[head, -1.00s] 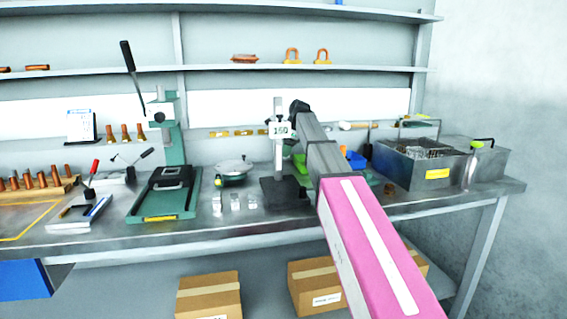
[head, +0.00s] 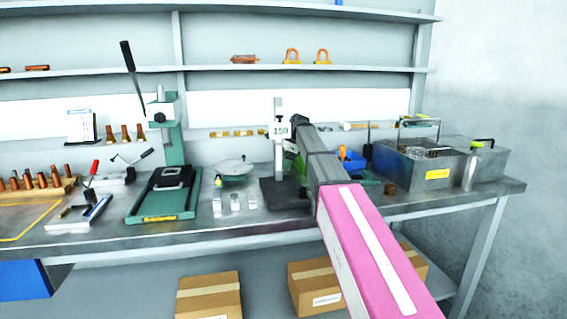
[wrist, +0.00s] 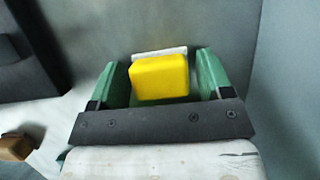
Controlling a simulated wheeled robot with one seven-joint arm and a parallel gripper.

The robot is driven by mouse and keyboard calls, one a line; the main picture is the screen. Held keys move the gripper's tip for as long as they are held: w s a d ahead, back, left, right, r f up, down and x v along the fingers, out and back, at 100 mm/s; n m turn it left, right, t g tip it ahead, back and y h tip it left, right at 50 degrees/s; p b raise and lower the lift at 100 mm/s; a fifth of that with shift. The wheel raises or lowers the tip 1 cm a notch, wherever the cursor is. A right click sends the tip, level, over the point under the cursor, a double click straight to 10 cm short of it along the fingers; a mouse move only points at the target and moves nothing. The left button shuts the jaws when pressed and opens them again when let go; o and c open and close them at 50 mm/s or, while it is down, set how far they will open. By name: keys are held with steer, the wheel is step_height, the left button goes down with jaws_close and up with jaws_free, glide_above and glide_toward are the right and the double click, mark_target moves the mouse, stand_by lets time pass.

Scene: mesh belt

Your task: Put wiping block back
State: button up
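The wiping block (wrist: 160,78) is yellow with a white pad edge along its far side.
A metal tank (head: 410,171) stands on the right of the bench (head: 480,190). A small brown block (head: 389,188) lies in front of it. A green press (head: 165,196) and a round dish (head: 234,168) stand to the left. Shelves run above.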

steer(key=shift+o, duration=0.3)
steer(key=v, duration=1.1)
steer(key=shift+w+a+r, duration=0.15)
steer(key=shift+w+a, duration=0.25)
